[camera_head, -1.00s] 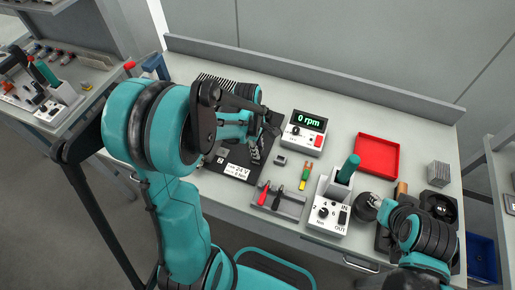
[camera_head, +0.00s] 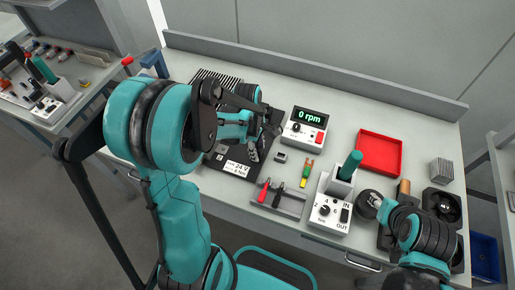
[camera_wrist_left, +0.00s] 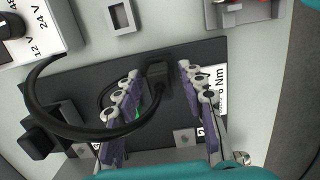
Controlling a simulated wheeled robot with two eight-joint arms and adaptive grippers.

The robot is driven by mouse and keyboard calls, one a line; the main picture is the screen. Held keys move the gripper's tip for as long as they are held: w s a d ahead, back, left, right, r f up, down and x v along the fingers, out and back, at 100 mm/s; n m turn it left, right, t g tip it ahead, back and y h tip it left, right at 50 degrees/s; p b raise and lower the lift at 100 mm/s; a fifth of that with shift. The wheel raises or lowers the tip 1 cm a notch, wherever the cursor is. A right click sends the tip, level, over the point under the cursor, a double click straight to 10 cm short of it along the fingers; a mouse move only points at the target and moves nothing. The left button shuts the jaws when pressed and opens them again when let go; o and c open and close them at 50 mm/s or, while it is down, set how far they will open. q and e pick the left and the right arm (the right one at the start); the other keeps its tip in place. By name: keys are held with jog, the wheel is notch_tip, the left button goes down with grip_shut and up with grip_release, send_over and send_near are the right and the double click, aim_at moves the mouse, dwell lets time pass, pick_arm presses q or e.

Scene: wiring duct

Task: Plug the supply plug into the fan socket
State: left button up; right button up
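A black plug-like block (camera_wrist_left: 160,72) stands between my left fingers, over a dark board (camera_wrist_left: 85,80). My left gripper (camera_wrist_left: 158,82) has its fingers apart, with slim gaps beside the block. It also shows in the head view (camera_head: 262,132). I cannot make out the fan socket. My right gripper (camera_head: 378,204) is at the right; its fingers are unclear.
A white label (camera_head: 236,168) lies on the board. A small grey block (camera_head: 280,158), a tool tray (camera_head: 282,203), a white control box (camera_head: 328,214), a red tray (camera_head: 379,153) and a black fan (camera_head: 442,204) share the bench. Bare bench shows around the red tray.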

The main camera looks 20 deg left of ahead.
pick_arm(q)
notch_tip(320, 180, up, 12)
jog(key=a, duration=0.1)
jog(key=shift+a, duration=0.25)
dwell(0.4)
dwell(0.4)
jog(key=s+d+m+t, duration=0.2)
jog(key=s+m, duration=0.3)
jog(key=m, duration=0.4)
jog(key=s+d+m+t+y+b, duration=0.1)
jog(key=s+d+m+t, duration=0.2)
jog(key=m, duration=0.6)
jog(key=shift+s+d+r+m+t, duration=0.2)
jog(key=shift+s+r+m+t, duration=0.1)
jog(key=shift+s+t, duration=0.7)
